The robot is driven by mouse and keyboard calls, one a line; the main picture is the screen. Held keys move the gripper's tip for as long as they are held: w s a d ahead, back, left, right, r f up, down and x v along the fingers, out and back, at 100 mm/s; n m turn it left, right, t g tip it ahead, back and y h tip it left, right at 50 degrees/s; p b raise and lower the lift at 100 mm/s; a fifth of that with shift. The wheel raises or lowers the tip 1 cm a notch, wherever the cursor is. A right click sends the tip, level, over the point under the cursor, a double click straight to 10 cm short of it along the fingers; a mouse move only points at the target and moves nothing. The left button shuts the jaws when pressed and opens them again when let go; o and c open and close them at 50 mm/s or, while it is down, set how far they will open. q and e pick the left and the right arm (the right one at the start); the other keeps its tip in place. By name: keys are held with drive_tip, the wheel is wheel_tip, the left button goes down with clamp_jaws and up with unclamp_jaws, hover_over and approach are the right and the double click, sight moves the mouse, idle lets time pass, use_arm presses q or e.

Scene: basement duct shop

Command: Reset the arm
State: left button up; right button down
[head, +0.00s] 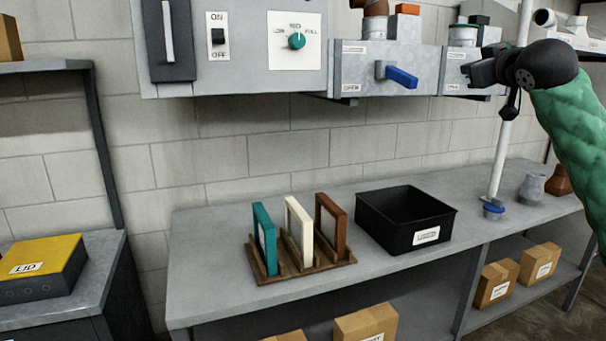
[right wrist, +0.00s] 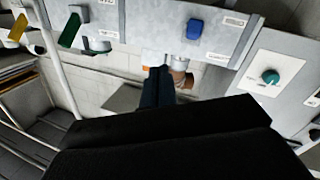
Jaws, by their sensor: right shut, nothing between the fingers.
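My right arm comes in from the right in the head view, in a green sleeve with a black wrist. My right gripper (head: 468,70) is raised in front of the wall cabinets, at the height of the blue lever handle (head: 402,77) and to the right of it. It is shut and holds nothing. In the right wrist view the dark gripper (right wrist: 157,85) points toward the cabinet front, and its black body hides the lower middle. I cannot tell whether it touches the cabinet. My left gripper is not in view.
Below, a grey bench (head: 205,300) holds a wooden rack (head: 268,278) with teal, white and brown frames, and a black bin (head: 398,232). A white pipe (head: 505,140) rises behind the right gripper. A control panel with a teal knob (head: 297,41) is at upper centre.

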drive_tip(key=s+a+f+g+h, duration=0.15)
drive_tip(key=s+a+f, duration=0.35)
drive_tip(key=f, duration=1.2)
drive_tip(key=s+a+f+m+g, duration=0.1)
drive_tip(key=s+a+f+g, duration=0.3)
drive_tip(key=f, duration=1.2)
drive_tip(key=s+a+f+g+h, duration=0.15)
drive_tip(key=s+a+f, duration=0.4)
drive_tip(key=f, duration=1.15)
drive_tip(key=s+a+f+g+y, duration=0.1)
drive_tip(key=s+a+f+g, duration=0.1)
drive_tip(key=s+f, duration=0.8)
drive_tip(key=s+a+f+m+g+y, duration=0.1)
drive_tip(key=s+a+f+g, duration=0.2)
drive_tip(key=s+f, duration=0.7)
drive_tip(key=s+a+f+m+g+y, duration=0.1)
drive_tip(key=s+a+f+g, duration=0.2)
drive_tip(key=s+f, duration=0.8)
drive_tip(key=shift+s+g, duration=0.3)
drive_tip(key=shift+s, duration=0.9)
